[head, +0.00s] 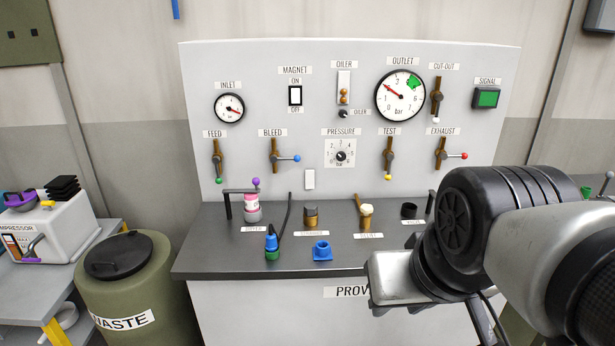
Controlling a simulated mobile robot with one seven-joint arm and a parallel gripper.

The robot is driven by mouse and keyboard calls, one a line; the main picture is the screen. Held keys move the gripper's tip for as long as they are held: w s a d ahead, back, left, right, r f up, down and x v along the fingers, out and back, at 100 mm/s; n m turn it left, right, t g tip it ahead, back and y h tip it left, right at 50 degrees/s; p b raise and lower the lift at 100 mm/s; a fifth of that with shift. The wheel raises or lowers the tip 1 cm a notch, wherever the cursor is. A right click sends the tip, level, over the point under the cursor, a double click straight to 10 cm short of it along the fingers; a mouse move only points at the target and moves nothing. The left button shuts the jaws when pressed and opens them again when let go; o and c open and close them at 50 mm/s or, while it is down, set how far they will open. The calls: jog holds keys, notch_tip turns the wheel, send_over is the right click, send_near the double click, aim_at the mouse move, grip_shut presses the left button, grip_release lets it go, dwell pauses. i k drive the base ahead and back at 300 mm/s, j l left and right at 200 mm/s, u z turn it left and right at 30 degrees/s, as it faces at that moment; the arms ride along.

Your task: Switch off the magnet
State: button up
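The magnet switch (295,96) is a small white rocker in a black frame, on the upright grey panel (330,57) in the head view. It sits under the MAGNET label, with ON above it and OFF below it. I cannot tell which way the rocker is tipped. My arm comes in from the right, and its silver end part is low in front of the bench, well below and right of the switch. No fingertips show, so I cannot tell whether my gripper is open or shut. Nothing touches the switch.
The inlet gauge (229,108) is left of the switch; the oiler (344,90) and outlet gauge (400,95) are right. The bleed lever (285,157) sticks out below. Bottles and fittings stand on the dark bench (215,255). A waste bin (135,285) stands left.

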aim_at(295, 91)
jog(key=i+j, duration=0.2)
jog(key=j, duration=0.2)
jog(key=i+j, duration=0.2)
jog(key=j, duration=0.2)
jog(key=i+j, duration=0.2)
jog(key=j, duration=0.2)
jog(key=i+j, duration=0.2)
jog(key=j, duration=0.15)
jog(key=i+j, duration=0.2)
jog(key=j, duration=0.2)
jog(key=z, duration=0.05)
